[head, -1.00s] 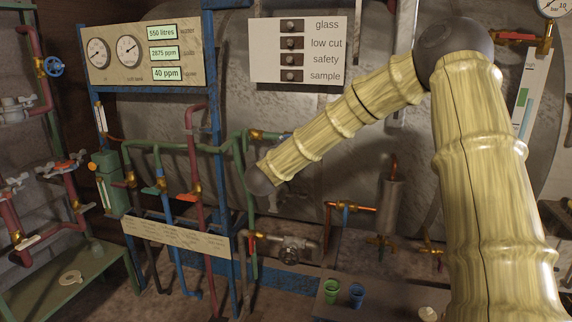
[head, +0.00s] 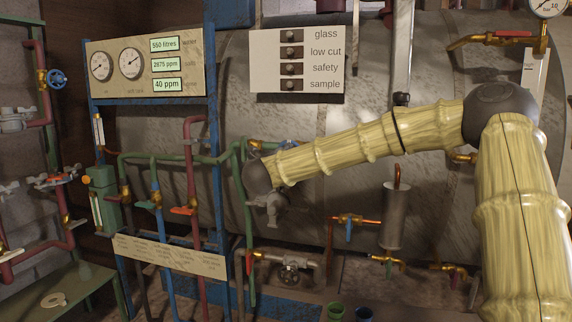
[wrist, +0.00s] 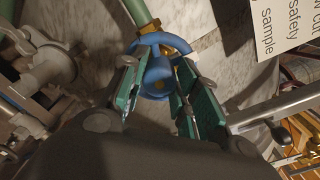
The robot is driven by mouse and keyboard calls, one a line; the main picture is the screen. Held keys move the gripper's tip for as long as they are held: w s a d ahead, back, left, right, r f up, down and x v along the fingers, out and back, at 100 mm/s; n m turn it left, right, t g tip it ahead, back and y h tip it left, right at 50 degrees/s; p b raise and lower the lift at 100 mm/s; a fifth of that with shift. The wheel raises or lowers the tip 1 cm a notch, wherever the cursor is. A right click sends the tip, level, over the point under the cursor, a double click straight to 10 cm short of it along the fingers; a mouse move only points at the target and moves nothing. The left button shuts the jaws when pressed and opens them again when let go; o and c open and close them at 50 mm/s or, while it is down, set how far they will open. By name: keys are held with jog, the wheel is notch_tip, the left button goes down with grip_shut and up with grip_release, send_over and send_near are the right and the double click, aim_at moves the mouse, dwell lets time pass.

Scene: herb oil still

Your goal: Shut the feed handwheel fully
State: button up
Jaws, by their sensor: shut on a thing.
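A blue handwheel (wrist: 172,41) with a round rim sits at the end of a green pipe in the wrist view, with brass behind it. My gripper (wrist: 157,72) has its green-padded fingers on both sides of the wheel and is shut on it. Part of the wheel lies between the fingers. In the head view a little blue shows by a brass fitting (head: 255,145) on the green pipe, right behind the end of my arm, which hides most of the wheel and the gripper. No label on the wheel can be read, and its opening cannot be told.
A grey valve body (wrist: 50,68) stands close left of my gripper in the wrist view. The label board (head: 270,60) hangs above my arm. A gauge panel (head: 125,88) is at left, and another blue handwheel (head: 57,78) is far left. Pipes crowd the space below.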

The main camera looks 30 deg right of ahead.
jog(key=shift+f, duration=0.15)
dwell(0.4)
jog(key=o, duration=1)
jog(key=shift+d, duration=0.1)
jog(key=shift+s, duration=0.1)
jog(key=v, duration=1.2)
